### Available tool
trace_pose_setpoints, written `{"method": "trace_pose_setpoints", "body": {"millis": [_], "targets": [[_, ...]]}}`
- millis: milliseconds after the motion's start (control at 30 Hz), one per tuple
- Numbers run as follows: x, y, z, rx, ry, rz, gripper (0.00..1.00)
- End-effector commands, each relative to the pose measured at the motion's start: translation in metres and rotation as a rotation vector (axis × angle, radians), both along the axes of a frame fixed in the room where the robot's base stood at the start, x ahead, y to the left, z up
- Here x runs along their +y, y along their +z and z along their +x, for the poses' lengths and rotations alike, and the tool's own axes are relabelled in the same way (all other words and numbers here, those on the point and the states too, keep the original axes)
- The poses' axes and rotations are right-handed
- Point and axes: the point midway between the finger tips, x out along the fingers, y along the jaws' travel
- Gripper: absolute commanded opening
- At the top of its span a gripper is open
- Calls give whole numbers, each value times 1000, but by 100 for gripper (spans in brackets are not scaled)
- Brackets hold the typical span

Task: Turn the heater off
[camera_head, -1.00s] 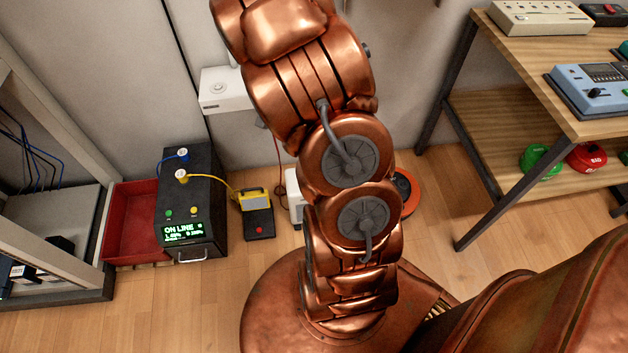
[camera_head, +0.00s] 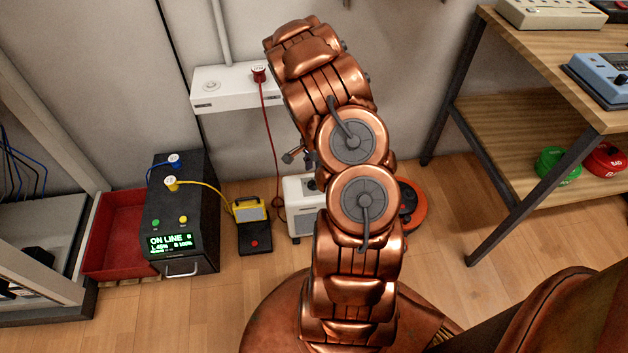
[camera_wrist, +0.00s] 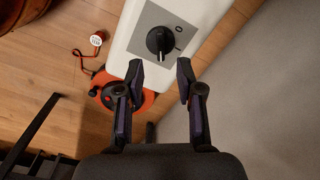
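The heater is a white box (camera_head: 299,213) on the floor, partly hidden behind my arm in the head view. In the wrist view its white top (camera_wrist: 128,36) carries a grey plate (camera_wrist: 184,33) with a round black knob (camera_wrist: 159,43). Small marks, seemingly 0 and I, sit to the right of the knob. I cannot tell for sure which mark the knob points to. My gripper (camera_wrist: 160,71) is open and empty, its two fingertips apart just below the knob in the picture and not visibly touching it.
An orange-red round thing (camera_head: 410,206) lies right of the heater. A red plug (camera_head: 259,74) with a red cord stands on a white wall box (camera_head: 228,90). Left are a black yellow-topped device (camera_head: 253,232), an ON LINE unit (camera_head: 181,215) and a red bin (camera_head: 118,232). A wooden shelf (camera_head: 510,120) stands right.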

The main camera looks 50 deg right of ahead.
Motion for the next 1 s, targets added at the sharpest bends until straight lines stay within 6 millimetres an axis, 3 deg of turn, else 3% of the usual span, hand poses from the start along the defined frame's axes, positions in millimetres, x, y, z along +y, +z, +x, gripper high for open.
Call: {"method": "trace_pose_setpoints", "body": {"millis": [333,700,1000], "targets": [[1,-51,-2,5,0,4,36],[0,-58,-1,1,0,0,36],[1,-58,-1,1,1,1,7]]}}
